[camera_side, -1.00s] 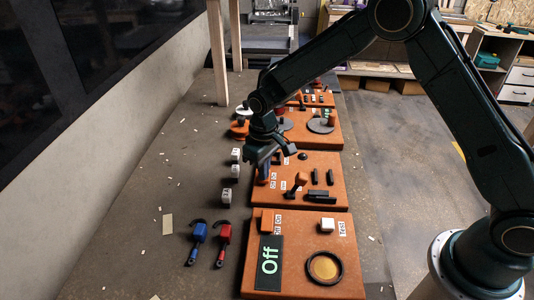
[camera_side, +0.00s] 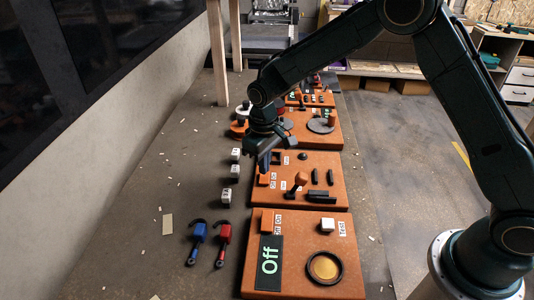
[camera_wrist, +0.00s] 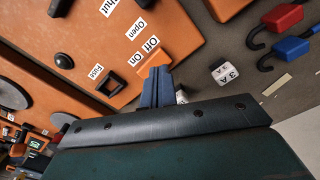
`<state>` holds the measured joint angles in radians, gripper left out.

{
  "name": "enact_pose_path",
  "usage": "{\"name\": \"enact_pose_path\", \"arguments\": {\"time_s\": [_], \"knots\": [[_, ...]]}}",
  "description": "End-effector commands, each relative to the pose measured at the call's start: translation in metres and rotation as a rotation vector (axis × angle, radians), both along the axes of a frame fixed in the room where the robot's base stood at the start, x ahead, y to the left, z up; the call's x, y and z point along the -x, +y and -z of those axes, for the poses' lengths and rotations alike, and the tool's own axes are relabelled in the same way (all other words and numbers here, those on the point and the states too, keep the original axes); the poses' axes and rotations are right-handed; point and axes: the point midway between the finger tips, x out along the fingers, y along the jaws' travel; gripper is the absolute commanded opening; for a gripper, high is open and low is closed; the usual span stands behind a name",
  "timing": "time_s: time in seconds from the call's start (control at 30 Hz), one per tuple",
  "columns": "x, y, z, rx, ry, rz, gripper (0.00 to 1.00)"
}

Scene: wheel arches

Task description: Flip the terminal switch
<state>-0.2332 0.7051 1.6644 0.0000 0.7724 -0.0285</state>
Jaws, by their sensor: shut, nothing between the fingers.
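My gripper (camera_side: 264,164) is shut and empty, low over the left edge of the second orange board (camera_side: 335,165). In the wrist view its blue fingers (camera_wrist: 157,84) point at a small orange switch block (camera_wrist: 154,58) beside labels reading "Off" and "On". The same block (camera_side: 264,180) shows just in front of the fingertips in the side view. I cannot tell whether they touch. The nearest board (camera_side: 346,240) has another orange block (camera_side: 266,221) with Off/On labels, and a dark display (camera_side: 269,262) reading "Off". Which block is the terminal switch is not marked.
The second board also carries an orange-knobbed lever (camera_side: 300,180) and black handles (camera_side: 321,196). White lettered cubes (camera_side: 226,195), a blue hook tool (camera_side: 198,240) and a red hook tool (camera_side: 223,240) lie left of the boards. The grey table further left is mostly clear.

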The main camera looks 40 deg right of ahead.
Motion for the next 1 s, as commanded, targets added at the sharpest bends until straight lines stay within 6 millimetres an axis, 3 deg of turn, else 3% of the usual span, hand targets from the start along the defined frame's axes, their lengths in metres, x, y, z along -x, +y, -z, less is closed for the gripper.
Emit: {"name": "enact_pose_path", "arguments": {"time_s": [0.7, 1.0], "knots": [[0.0, 0.0, -0.041, -0.001, -0.002, 0.0, 0.0], [0.0, 0.0, -0.046, 0.0, 0.0, 0.0, 0.0]]}}
